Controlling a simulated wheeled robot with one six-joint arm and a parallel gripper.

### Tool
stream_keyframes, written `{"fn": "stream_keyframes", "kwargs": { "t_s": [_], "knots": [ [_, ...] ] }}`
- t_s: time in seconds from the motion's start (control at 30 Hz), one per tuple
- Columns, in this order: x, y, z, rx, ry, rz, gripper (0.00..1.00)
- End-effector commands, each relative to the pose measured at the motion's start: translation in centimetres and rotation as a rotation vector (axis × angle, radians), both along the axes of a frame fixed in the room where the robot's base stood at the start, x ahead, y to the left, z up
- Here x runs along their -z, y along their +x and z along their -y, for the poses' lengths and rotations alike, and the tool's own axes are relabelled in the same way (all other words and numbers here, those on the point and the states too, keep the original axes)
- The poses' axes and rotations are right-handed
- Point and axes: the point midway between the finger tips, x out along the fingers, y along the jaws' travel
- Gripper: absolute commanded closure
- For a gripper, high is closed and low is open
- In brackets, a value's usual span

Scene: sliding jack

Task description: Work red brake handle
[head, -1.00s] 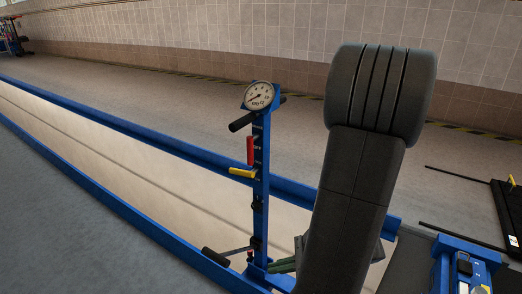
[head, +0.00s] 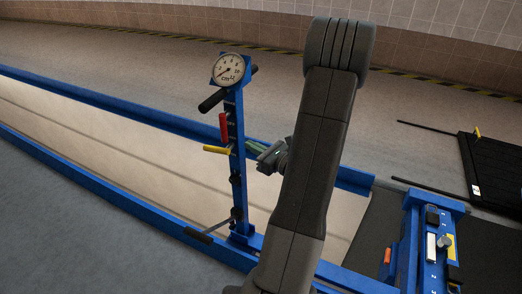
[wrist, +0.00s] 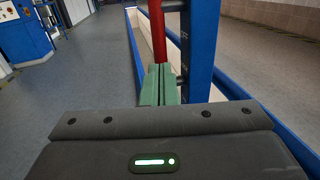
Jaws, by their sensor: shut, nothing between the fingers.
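The red brake handle (head: 223,127) is a short upright red bar on the left side of the blue jack post (head: 237,165). In the wrist view the red handle (wrist: 157,32) rises just beyond my fingertips, beside the post (wrist: 197,50). My gripper (head: 252,144) has green fingers and is at the right of the post, a little below the red handle's height. In the wrist view the fingers (wrist: 160,85) are together and empty. They overlap the handle's lower end in view; I cannot tell whether they touch it.
A yellow handle (head: 216,149) sticks out left below the red one. A round gauge (head: 229,69) and black grip (head: 211,101) top the post. Blue rails (head: 110,108) edge the pit. Another blue unit (head: 425,240) and a black platform (head: 490,165) stand at the right.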

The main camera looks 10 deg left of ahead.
Motion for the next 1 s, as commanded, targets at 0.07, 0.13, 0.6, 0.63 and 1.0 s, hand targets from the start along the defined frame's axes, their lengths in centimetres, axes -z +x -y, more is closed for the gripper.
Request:
{"fn": "stream_keyframes", "kwargs": {
  "t_s": [0.07,0.13,0.6,0.63,1.0],
  "knots": [
    [0.0,0.8,-1.5,-0.005,-0.002,0.001,1.0],
    [0.0,1.6,-2.7,-0.006,-0.001,0.002,1.0],
    [0.0,4.4,-7.0,-0.001,-0.001,-0.001,1.0],
    [0.0,4.5,-7.0,-0.001,-0.001,-0.001,1.0],
    [0.1,4.5,-7.0,0.0,0.002,0.001,1.0]
  ]
}}
